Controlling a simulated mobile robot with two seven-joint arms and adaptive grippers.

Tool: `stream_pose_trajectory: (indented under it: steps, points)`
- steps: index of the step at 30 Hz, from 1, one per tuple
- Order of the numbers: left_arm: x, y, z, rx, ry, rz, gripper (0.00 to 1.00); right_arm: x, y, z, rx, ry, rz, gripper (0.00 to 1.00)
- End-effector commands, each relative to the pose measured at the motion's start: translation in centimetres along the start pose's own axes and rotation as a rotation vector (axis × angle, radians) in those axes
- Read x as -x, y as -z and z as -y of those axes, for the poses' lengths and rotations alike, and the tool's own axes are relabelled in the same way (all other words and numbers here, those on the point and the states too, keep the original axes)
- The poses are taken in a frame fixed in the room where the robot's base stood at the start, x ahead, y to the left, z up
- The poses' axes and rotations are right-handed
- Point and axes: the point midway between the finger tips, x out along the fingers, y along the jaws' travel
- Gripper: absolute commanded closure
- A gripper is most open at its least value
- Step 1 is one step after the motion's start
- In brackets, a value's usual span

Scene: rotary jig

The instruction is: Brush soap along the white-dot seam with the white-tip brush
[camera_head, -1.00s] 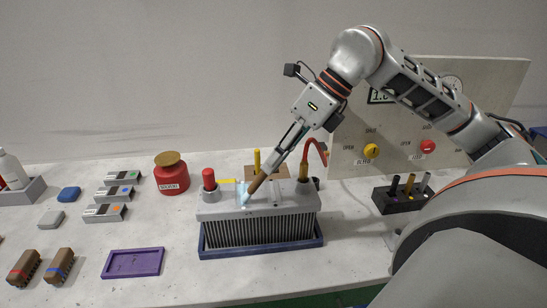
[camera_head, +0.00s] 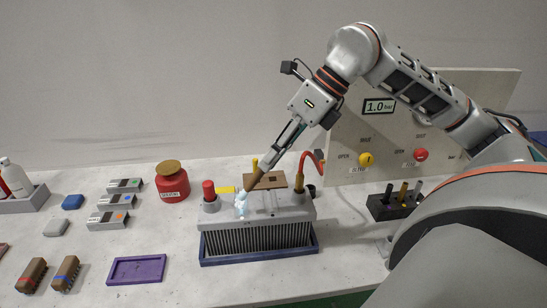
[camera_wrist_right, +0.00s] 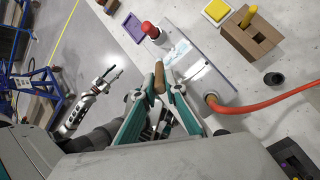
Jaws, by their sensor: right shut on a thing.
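My right gripper (camera_head: 276,149) is shut on a brush with a brown wooden handle (camera_head: 262,173), tilted down to the left. The handle also shows between the fingers in the right wrist view (camera_wrist_right: 159,78). The brush's lower end meets a pale blue-white soapy patch (camera_head: 241,205) on the top left of the grey finned unit (camera_head: 280,212). The foam hides the bristles, and I cannot make out the dots on the seam. My left gripper (camera_wrist_right: 111,76) shows only in the right wrist view, open and empty, away from the table.
A red-capped fitting (camera_head: 209,191) and a red hose (camera_head: 303,163) rise from the unit. A red pot (camera_head: 172,183) stands behind left, a purple tray (camera_head: 137,269) front left. A black holder with several upright tools (camera_head: 394,205) stands right, before a gauge panel (camera_head: 440,115).

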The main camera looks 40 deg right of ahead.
Motion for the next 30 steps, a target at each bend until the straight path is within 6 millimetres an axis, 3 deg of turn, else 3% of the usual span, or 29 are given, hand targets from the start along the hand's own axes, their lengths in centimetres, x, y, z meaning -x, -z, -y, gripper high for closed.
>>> stream_pose_trajectory:
  steps: [6,17,30]
  points:
    - [1.1,1.8,0.3,0.0,0.001,-0.003,0.6,1.6,-0.9,-0.6,-0.001,0.0,-0.001,1.0]
    - [1.1,1.9,0.3,0.0,0.001,-0.004,0.6,1.6,-0.9,-0.6,-0.001,-0.001,-0.002,1.0]
    - [2.5,3.5,0.5,0.0,-0.001,0.002,0.6,4.1,-2.4,-1.5,-0.001,-0.001,-0.001,1.0]
